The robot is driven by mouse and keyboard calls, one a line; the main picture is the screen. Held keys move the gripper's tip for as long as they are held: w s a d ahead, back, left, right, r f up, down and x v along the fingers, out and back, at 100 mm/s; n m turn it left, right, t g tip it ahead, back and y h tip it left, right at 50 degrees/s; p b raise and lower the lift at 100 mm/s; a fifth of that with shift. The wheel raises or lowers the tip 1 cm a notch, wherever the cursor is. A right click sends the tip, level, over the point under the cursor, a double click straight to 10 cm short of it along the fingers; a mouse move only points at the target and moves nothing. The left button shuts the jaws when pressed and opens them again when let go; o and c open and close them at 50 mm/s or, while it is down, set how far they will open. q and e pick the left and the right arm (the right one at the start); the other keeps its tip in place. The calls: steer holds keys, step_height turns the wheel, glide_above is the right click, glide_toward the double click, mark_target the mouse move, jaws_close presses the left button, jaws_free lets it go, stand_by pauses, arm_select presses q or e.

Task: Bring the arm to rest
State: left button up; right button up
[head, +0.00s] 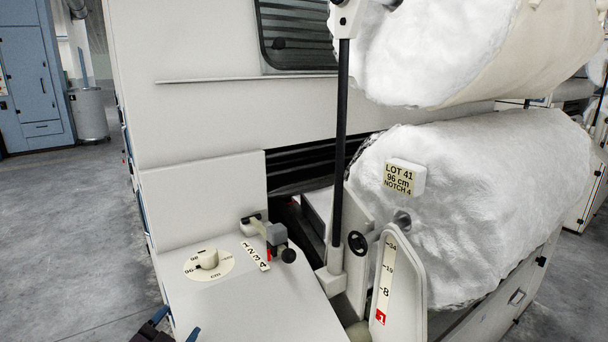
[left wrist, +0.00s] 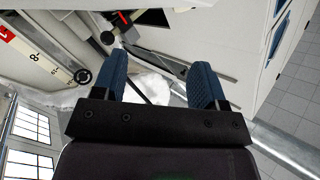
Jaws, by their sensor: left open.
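The rest of the left arm is hidden below the head view. My right gripper is in neither view.
The panel carries a round dial (head: 208,259) and a notch lever (head: 277,236) beside a 1-2-3-4 strip. A scale plate (head: 407,285) and black post (head: 342,120) stand right. A white roll (head: 490,190) bears a LOT 41 tag (head: 399,181). Floor (head: 70,230) at left is clear.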

arm_select(q)
steer(key=s+a+f+n+g+y, duration=0.1)
steer(key=s+f+n+g, duration=0.1)
steer(key=s+f, duration=0.4)
steer(key=s+f+n+g+y+p, duration=0.1)
steer(key=s+f, duration=0.5)
steer(key=s, duration=0.6)
steer(key=s+a+f+n+g+y, duration=0.1)
steer(key=s+f+n+g, duration=0.2)
steer(key=s, duration=0.6)
step_height(320, 180, down, 4)
steer(key=shift+s+a+r+n+y+p, duration=0.2)
steer(key=shift+a+n+y+p, duration=0.2)
steer(key=shift+n, duration=0.6)
steer(key=shift+d, duration=0.1)
